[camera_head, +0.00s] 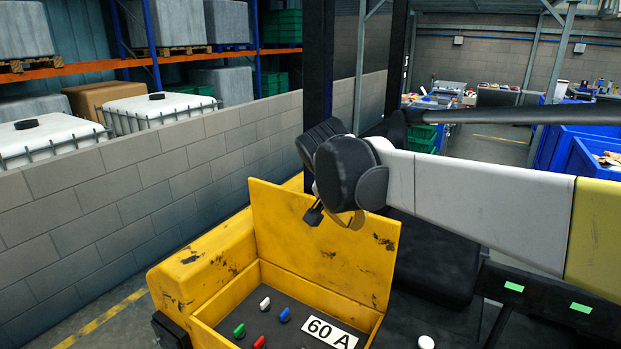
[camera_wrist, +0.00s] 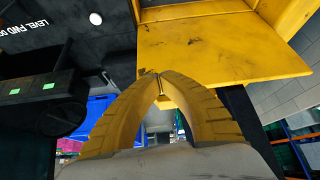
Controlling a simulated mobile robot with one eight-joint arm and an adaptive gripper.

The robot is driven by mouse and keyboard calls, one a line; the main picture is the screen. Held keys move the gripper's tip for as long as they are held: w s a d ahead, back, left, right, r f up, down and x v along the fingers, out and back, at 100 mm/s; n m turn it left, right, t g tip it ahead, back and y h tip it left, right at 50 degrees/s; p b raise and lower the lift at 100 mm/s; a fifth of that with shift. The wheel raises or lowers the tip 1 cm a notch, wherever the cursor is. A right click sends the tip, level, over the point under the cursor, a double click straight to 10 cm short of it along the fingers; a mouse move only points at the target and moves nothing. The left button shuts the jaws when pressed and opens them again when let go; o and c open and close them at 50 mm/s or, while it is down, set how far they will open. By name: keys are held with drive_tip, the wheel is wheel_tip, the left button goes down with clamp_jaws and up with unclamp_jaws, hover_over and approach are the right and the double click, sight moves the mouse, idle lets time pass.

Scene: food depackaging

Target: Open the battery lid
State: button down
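The yellow battery lid (camera_head: 325,245) stands raised, roughly upright, at the back of the yellow battery box (camera_head: 208,262). The wrist view shows the lid (camera_wrist: 225,48) as a broad yellow panel just beyond the fingertips. My gripper (camera_head: 350,220) is at the lid's top edge, mostly hidden behind my dark wrist. In the wrist view, the yellow fingers of my gripper (camera_wrist: 157,75) meet at their tips. A small yellow piece shows between the fingers; I cannot tell whether it belongs to the lid. I cannot tell whether the tips touch the lid.
Inside the box are a "60 A" label (camera_head: 329,332) and white, green, blue and red knobs. A grey block wall (camera_head: 130,190) runs along the left. A black seat (camera_head: 437,255) is right of the lid. Blue bins (camera_head: 590,150) stand far right.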

drive_tip(key=s+d+f+n+t+y+b, duration=0.1)
drive_tip(key=s+d+f+n+y+b, duration=0.15)
drive_tip(key=s+f+b, duration=0.8)
drive_tip(key=s+d+f+n+t+y+b, duration=0.1)
drive_tip(key=s+d+f+n+b, duration=0.4)
drive_tip(key=s+f, duration=1)
drive_tip(key=w+r+m+g+h+p, duration=0.15)
drive_tip(key=w+r+m+p, duration=0.25)
drive_tip(key=w+r+p, duration=1.4)
drive_tip(key=w+d+r+m+g+p, duration=0.1)
drive_tip(key=w+r+p, duration=0.3)
drive_tip(key=w, duration=0.4)
drive_tip(key=w+r+m+g+h+p, duration=0.1)
drive_tip(key=w+r+m+p, duration=0.15)
drive_tip(key=w, duration=0.65)
drive_tip(key=w+d+r+m+g+p, duration=0.1)
drive_tip(key=w+r+p, duration=0.3)
drive_tip(key=w, duration=0.4)
drive_tip(key=w+p+x, duration=0.1)
drive_tip(key=x, duration=1)
drive_tip(key=shift+t, duration=0.25)
drive_tip(key=shift+s+a+r+p, duration=0.2)
drive_tip(key=shift+s+a+p, duration=0.1)
drive_tip(key=shift+s+a, duration=0.45)
drive_tip(key=shift+s+a+r+p, duration=0.2)
drive_tip(key=shift+s+a, duration=0.25)
drive_tip(key=shift+s, duration=0.5)
